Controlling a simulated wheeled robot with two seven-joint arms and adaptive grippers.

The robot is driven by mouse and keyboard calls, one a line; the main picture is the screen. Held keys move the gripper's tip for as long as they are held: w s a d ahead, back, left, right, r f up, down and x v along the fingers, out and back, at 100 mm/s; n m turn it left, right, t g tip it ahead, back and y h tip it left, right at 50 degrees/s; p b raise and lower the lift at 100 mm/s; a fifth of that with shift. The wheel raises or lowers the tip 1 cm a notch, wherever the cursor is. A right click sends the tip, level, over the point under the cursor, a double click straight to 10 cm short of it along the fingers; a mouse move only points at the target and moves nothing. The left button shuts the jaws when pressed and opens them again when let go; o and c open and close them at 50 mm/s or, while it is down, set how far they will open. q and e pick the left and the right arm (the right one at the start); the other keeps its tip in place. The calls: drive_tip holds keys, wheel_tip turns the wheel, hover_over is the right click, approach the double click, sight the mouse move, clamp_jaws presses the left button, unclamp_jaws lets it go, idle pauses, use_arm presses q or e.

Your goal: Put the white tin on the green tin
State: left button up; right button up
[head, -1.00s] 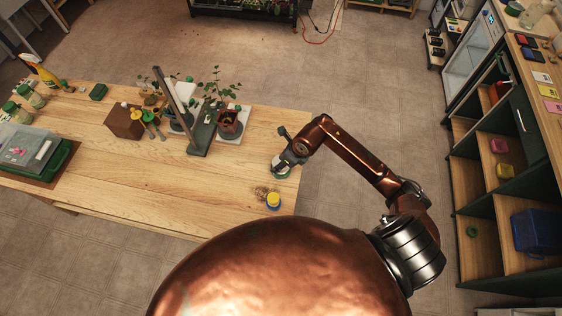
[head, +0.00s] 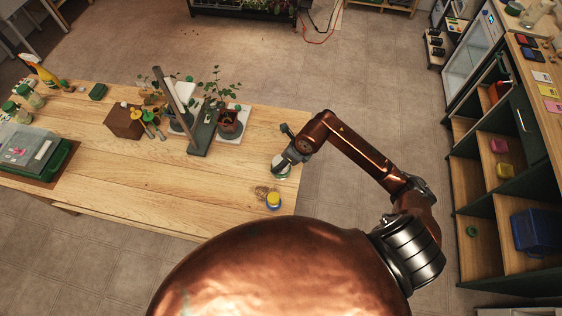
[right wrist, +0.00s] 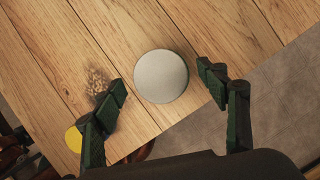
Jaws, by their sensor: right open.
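The white tin's round pale top (right wrist: 160,76) lies between the spread fingers of my right gripper (right wrist: 164,84) in the right wrist view. A thin dark green edge shows along its right side, beneath the white. In the head view the white tin (head: 281,166) is near the table's right end, partly covered by my right gripper (head: 288,157). Green shows just under it, which looks like the green tin (head: 282,178); the contact between them is too small to tell. My right gripper is open, with its fingers apart from the tin. My left gripper is not in view.
A blue tin with a yellow top (head: 273,199) stands nearby, by a dark burn-like mark (head: 261,191). A potted plant (head: 229,122), a dark upright stand (head: 203,138) and a brown block (head: 124,121) are farther back. The table middle (head: 175,185) is clear.

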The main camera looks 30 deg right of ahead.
drive_tip(key=v, duration=0.9)
drive_tip(key=shift+r, duration=0.35)
drive_tip(key=shift+s, duration=0.15)
